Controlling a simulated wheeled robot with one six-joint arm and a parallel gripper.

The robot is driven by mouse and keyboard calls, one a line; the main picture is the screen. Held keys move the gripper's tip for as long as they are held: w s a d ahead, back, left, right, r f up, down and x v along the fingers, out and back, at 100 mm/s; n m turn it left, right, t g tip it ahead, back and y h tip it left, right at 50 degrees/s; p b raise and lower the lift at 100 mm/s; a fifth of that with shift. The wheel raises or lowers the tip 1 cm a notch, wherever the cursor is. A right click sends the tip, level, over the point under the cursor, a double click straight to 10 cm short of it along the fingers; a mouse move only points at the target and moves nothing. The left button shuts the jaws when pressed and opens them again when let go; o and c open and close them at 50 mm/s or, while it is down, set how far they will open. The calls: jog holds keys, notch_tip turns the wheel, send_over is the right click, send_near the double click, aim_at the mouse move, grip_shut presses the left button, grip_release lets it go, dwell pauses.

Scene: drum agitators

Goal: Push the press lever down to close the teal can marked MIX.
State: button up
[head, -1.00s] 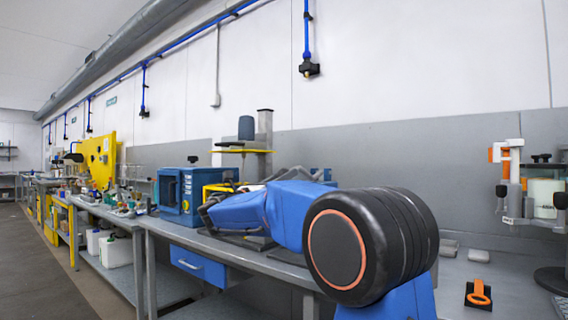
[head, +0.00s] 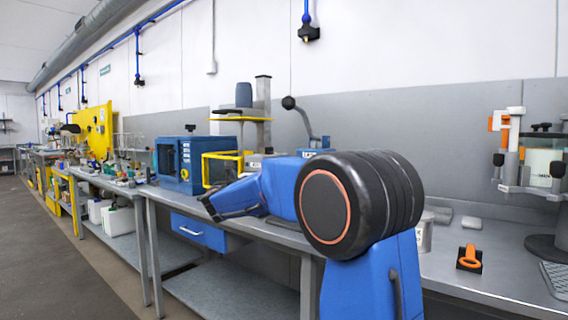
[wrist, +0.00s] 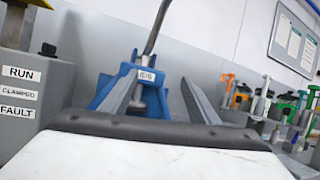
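The press lever (head: 301,119) stands raised and leaning, its black ball knob (head: 289,102) clear above my arm in the head view. In the wrist view, the lever's rod (wrist: 157,25) rises out of the top of the picture. The blue press (wrist: 125,75) carries a white label, only partly readable. My gripper (wrist: 160,95) shows in the wrist view as two grey fingers spread apart, with nothing held between them. The press stands beyond them. I cannot make out the teal MIX can; my arm hides the lower press in the head view.
A grey box labelled RUN, CLAMPED, FAULT (wrist: 20,90) stands close on the left in the wrist view. In the head view, a blue oven-like box (head: 180,165) and an orange-handled tool (head: 469,258) are on the bench.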

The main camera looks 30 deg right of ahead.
jog(key=v, duration=1.7)
jog(key=shift+a, duration=0.2)
jog(key=shift+d, duration=0.1)
